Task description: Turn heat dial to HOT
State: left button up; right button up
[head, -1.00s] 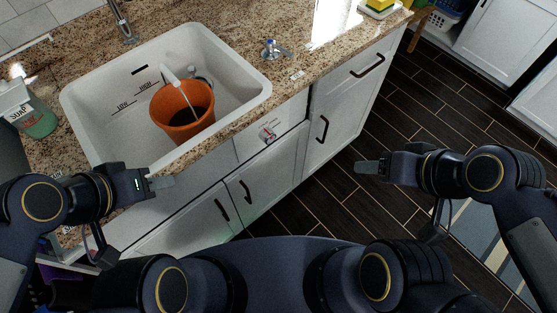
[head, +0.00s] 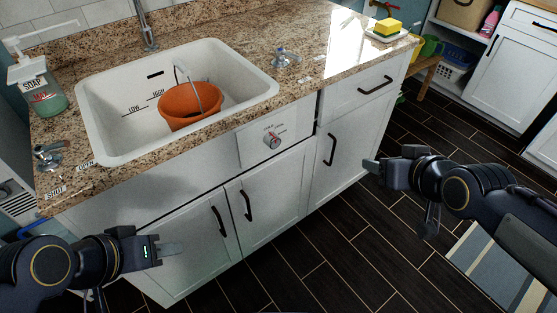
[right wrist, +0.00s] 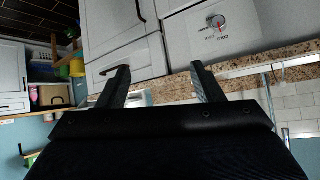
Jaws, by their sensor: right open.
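The heat dial (head: 272,141) is a small grey knob with a red mark on a white panel at the front of the sink cabinet. It also shows upside down in the right wrist view (right wrist: 216,21), with lettering around it. My right gripper (head: 374,166) is to the right of the dial in the head view, apart from it. In the right wrist view its two fingers (right wrist: 160,82) are spread with nothing between them. My left gripper (head: 173,250) is low at the left, in front of the cabinet doors and away from the dial; its finger opening cannot be made out.
The white sink (head: 110,130) holds an orange bucket (head: 190,108). A soap bottle (head: 40,92) stands at the left, and a yellow sponge (head: 388,27) lies at the back right. Dark handles (head: 332,150) stick out from the cabinet. The floor (head: 350,240) ahead is clear.

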jog(key=w+a+f+n+t+y+b, duration=0.1)
jog(key=w+a+f+n+t+b, duration=0.15)
jog(key=w+f+b, duration=0.4)
jog(key=n+t+y+b, duration=0.2)
jog(key=n+y+b, duration=0.5)
jog(key=b, duration=0.8)
send_near(276, 144)
jog(key=w, duration=0.2)
jog(key=shift+m+y, duration=0.4)
jog(key=shift+m, duration=0.05)
jog(key=x, duration=0.3)
jog(key=b+x, duration=0.1)
jog(key=x, duration=0.3)
jog(key=shift+a+f+b, duration=0.15)
jog(key=shift+a+b, duration=0.15)
jog(key=shift+a, duration=0.15)
pick_arm(q)
notch_tip(276, 144, down, 25)
pick_arm(e)
jog(key=shift+s, duration=0.1)
jog(key=c, duration=1)
